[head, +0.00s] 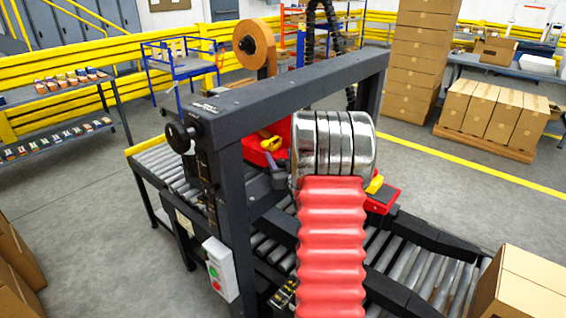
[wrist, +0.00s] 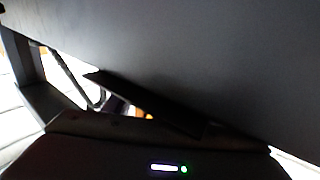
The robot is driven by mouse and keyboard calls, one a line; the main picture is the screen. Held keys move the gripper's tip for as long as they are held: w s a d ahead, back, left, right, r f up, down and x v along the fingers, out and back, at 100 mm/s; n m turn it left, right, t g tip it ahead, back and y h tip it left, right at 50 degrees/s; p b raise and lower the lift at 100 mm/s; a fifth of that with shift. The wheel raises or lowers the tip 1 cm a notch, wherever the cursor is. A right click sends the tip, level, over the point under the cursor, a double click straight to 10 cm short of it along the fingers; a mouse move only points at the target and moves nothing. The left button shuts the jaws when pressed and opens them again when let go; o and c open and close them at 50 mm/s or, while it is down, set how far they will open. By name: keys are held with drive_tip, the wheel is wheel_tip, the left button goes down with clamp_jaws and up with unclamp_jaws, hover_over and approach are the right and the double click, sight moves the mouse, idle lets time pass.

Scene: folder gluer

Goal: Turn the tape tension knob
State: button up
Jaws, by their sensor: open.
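A black round knob (head: 181,136) sticks out from the left post of the machine's dark frame. I cannot tell for sure that it is the tape tension knob. An orange-brown tape roll (head: 256,42) stands upright behind the frame's top beam. My red-sleeved arm with its chrome rings reaches under the beam, to the right of that knob, and hides what lies beyond it. My gripper (wrist: 165,145) shows as a dark body with a small light at the bottom of the wrist view. It is open, its fingertips are unclear, and no knob is clear there.
The dark crossbeam (head: 290,85) spans above my arm, and a large dark surface (wrist: 210,60) fills much of the wrist view close up. A control box (head: 220,268) with buttons hangs at the left post. A carton (head: 530,285) sits at the lower right.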

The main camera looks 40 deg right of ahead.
drive_tip(key=v, duration=1.3)
drive_tip(key=shift+s+a, duration=0.25)
drive_tip(key=shift+s, duration=0.05)
drive_tip(key=shift+s+f, duration=0.1)
drive_tip(key=shift+s, duration=0.05)
